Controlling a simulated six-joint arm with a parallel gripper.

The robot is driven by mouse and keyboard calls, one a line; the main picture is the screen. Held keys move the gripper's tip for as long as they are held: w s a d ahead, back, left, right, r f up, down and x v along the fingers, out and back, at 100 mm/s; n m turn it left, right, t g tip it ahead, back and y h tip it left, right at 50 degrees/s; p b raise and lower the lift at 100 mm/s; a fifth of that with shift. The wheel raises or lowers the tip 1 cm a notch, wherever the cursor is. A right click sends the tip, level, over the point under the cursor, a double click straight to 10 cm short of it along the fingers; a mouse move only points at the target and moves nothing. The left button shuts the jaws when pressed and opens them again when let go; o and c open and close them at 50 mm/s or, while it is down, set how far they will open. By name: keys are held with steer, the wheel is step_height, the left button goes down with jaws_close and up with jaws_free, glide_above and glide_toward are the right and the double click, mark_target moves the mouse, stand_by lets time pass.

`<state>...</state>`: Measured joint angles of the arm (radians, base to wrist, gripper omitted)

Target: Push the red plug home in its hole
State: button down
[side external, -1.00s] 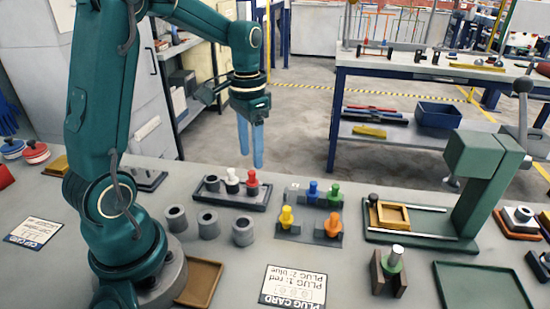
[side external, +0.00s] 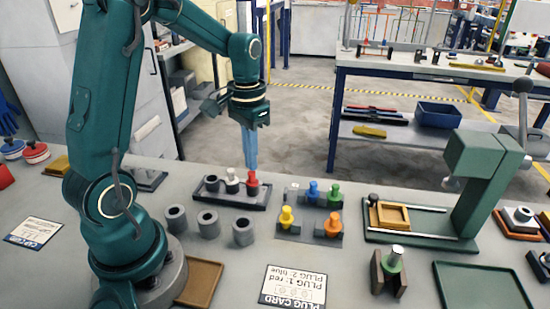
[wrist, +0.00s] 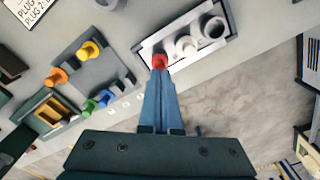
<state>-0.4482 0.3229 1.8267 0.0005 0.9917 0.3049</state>
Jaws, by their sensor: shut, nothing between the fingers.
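The red plug (side external: 252,185) stands upright at the right end of a dark rack (side external: 231,203), beside a white plug (side external: 232,184) and a grey ring-shaped piece (side external: 212,183). My gripper (side external: 251,168) points down with its blue fingers shut and empty, the tips right at the top of the red plug. In the wrist view the fingertips (wrist: 160,74) overlap the edge of the red plug's head (wrist: 160,62). I cannot tell if they touch it. The hole under the plug is hidden.
A grey block (side external: 305,232) with blue, green, yellow and orange plugs stands right of the rack. Several grey hollow cylinders (side external: 208,222) stand in front of it. A plug card (side external: 293,286) lies nearer. A green press (side external: 480,185) stands at the right.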

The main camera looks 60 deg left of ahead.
steer(key=shift+f, duration=0.35)
steer(key=shift+f, duration=0.35)
stand_by(0.3)
